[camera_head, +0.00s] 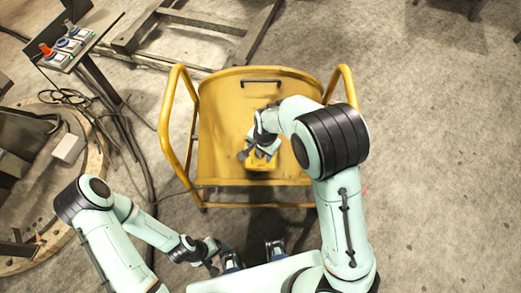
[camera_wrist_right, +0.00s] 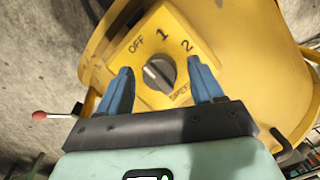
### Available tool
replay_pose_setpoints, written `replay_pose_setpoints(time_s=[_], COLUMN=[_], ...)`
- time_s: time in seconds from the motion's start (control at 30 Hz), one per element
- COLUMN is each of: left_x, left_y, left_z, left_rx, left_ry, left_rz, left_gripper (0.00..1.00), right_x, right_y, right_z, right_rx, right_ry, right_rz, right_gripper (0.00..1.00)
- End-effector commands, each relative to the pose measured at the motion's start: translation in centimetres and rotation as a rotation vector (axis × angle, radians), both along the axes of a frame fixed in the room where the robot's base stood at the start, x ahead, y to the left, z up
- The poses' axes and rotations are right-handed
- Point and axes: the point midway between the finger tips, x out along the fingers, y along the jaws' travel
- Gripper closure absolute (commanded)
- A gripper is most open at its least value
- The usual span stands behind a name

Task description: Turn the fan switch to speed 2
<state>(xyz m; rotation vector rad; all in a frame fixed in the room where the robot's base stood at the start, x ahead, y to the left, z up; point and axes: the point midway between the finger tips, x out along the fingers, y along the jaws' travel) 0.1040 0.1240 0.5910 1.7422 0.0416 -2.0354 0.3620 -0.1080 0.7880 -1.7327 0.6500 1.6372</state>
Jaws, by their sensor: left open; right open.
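The yellow drum fan (camera_head: 225,110) stands in front of me. Its yellow switch box (camera_head: 262,163) is partly covered by my right gripper (camera_head: 258,150). In the right wrist view, the switch plate (camera_wrist_right: 205,75) reads OFF, 1, 2 and SPEED around a dark round knob (camera_wrist_right: 164,70). The knob's pale mark lies on its left side, angled up toward OFF. My right gripper's blue fingers (camera_wrist_right: 160,72) are open, one on each side of the knob; I cannot tell if they touch it. My left gripper (camera_head: 212,262) is low near my base, away from the fan.
A control stand (camera_head: 62,55) with red and blue buttons is at the upper left. A metal frame (camera_head: 190,25) lies behind the fan. Cables and a round base plate (camera_head: 50,235) are on the left. The concrete floor (camera_head: 430,150) to the right is clear.

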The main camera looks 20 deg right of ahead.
Motion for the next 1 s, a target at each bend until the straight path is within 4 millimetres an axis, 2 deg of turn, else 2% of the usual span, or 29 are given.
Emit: replay_pose_setpoints(time_s=[0.2, 0.23, 0.3, 0.4, 0.77, 1.0], left_x=[0.02, 0.02, 0.02, 0.02, 0.09, 0.28], left_y=[0.01, 0.01, 0.01, 0.01, 0.01, 0.01], left_z=[0.03, 0.03, 0.03, 0.03, 0.17, 0.57], left_rx=[0.000, 0.000, 0.000, 0.000, 0.000, 0.000], left_ry=[0.000, -0.001, -0.001, -0.001, -0.001, -0.003], left_rz=[0.000, 0.000, 0.000, 0.000, 0.000, 0.000], left_gripper=[0.19, 0.19, 0.19, 0.19, 0.19, 0.19], right_x=[0.02, 0.02, 0.01, 0.01, -0.05, -0.12], right_y=[0.01, 0.01, 0.01, 0.01, -0.04, -0.07], right_z=[-0.01, -0.01, 0.00, 0.00, 0.02, 0.03], right_rx=[0.000, 0.000, 0.000, 0.000, 0.014, 0.059], right_ry=[0.000, 0.000, 0.000, 0.000, -0.003, -0.013], right_rz=[0.000, 0.000, 0.000, 0.000, -0.044, -0.183], right_gripper=[0.34, 0.40, 0.63, 0.90, 0.90, 0.89])
